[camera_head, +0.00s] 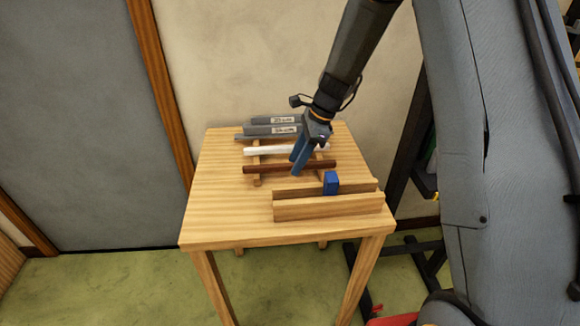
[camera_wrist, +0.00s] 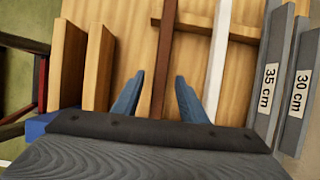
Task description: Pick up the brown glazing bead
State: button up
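The brown glazing bead (camera_head: 265,168) is a dark reddish-brown stick. It lies across two wooden rails on the table, in front of a white stick. In the wrist view the gripper (camera_wrist: 160,76) shows a finger on each side of the bead, with no visible grip. I cannot tell exactly how far the fingertips are above it.
The white stick (camera_head: 262,151) lies behind; in the wrist view (camera_wrist: 218,60) it passes just right of the right finger. A wooden channel (camera_head: 300,210) with a blue block (camera_head: 331,183) stands in front. Grey labelled bars (camera_head: 262,130) lie at the back. The table's left side (camera_head: 215,200) is clear.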

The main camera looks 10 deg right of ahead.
grip_shut()
